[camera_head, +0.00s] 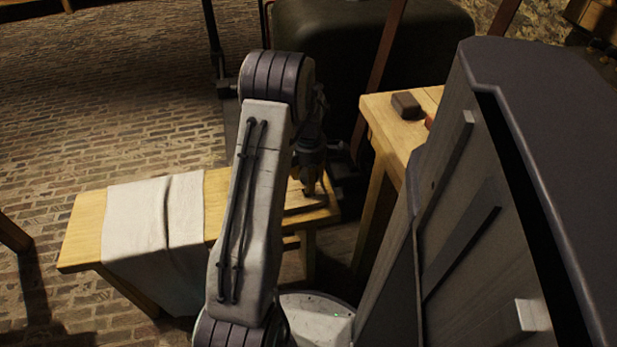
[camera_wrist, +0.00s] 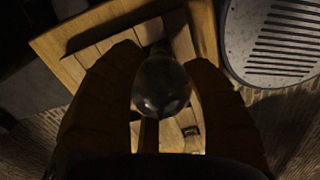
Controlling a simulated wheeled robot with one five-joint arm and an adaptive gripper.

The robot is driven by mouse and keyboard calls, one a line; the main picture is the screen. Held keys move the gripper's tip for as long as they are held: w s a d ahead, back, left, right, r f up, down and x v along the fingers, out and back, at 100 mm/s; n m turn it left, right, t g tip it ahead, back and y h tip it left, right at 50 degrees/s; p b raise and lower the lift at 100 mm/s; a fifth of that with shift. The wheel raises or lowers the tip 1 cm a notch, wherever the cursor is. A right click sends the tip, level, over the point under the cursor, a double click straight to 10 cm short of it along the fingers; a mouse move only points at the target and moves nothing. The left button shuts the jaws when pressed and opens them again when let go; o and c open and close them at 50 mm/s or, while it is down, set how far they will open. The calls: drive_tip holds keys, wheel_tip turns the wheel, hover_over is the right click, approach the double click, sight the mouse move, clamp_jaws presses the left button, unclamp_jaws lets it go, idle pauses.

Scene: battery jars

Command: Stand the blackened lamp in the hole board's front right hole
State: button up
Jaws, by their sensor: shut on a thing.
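The blackened lamp (camera_wrist: 160,88) is a dark, rounded, glossy bulb in the middle of the wrist view. My gripper (camera_wrist: 160,56) is shut on it, one finger on each side. In the head view my gripper (camera_head: 310,182) points down over the right end of the low bench, and the lamp cannot be made out there. A dark flat piece (camera_head: 306,201) lies under my gripper on that bench end. It may be the hole board, but I cannot make out its holes.
The low wooden bench (camera_head: 84,222) carries a pale cloth (camera_head: 140,215) left of my arm. A taller wooden table (camera_head: 385,118) with a dark block (camera_head: 406,104) stands to the right. A large dark rounded object (camera_head: 350,50) stands behind. Brick floor (camera_head: 90,110) is open at the left.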

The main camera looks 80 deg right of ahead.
drive_tip(key=o, duration=1.1)
